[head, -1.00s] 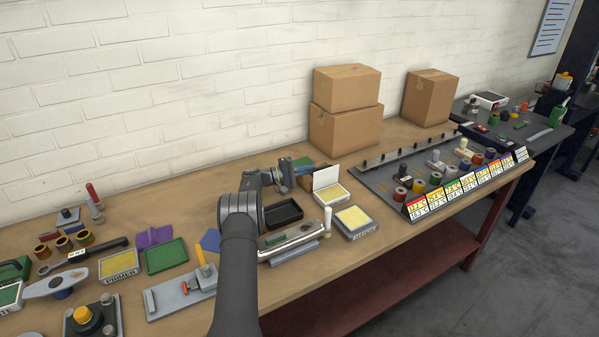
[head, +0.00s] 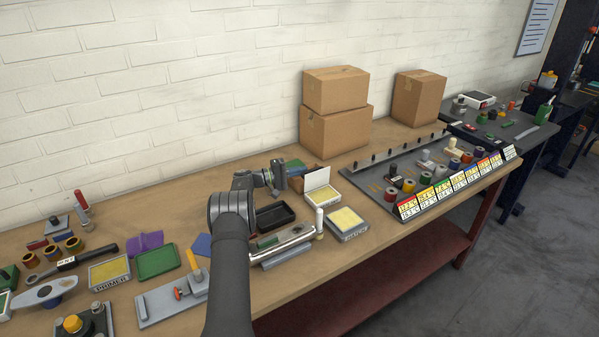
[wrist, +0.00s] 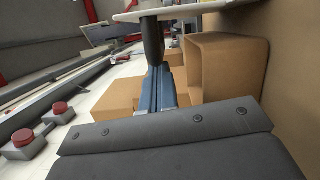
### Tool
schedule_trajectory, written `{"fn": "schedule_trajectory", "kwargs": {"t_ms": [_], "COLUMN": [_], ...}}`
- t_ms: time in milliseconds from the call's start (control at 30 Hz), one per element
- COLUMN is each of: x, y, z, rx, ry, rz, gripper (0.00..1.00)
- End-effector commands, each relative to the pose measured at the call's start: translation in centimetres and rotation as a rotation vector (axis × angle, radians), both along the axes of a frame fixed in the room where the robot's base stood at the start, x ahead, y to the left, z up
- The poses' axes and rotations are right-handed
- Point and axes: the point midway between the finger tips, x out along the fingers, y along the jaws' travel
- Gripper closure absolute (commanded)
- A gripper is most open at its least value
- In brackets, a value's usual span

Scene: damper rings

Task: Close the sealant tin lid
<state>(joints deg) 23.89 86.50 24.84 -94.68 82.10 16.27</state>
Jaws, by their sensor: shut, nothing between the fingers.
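The tin (head: 325,195) with pale yellow contents stands on the bench, its white lid (head: 317,179) standing up open along the back edge. My gripper (head: 303,170) is shut and empty, pointing right, just behind and beside the raised lid. Whether it touches the lid cannot be told. In the wrist view my shut blue-grey fingers (wrist: 158,85) reach forward, and a white plate edge that looks like the lid (wrist: 190,9) crosses the top. A second yellow-filled tin (head: 347,222) sits in front, its label too small to read surely.
A small brown open carton (wrist: 228,75) stands close to my fingers. A black tray (head: 273,217) and a silver lever tool (head: 285,243) lie nearby. Large boxes (head: 335,131) stand behind, and a grey rack with coloured rings (head: 408,186) is to the right.

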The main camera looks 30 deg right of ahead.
Motion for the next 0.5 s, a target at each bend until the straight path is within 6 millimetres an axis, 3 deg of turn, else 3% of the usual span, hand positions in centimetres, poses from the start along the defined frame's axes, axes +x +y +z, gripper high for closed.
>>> {"fn": "schedule_trajectory", "kwargs": {"t_ms": [267,500], "x": [-0.6,-2.0], "y": [0.0,0.0], "z": [0.7,1.8], "rx": [0.000,0.000], "ry": [-0.101,-0.299], "rz": [-0.001,-0.001], "gripper": [1.00,1.00]}}
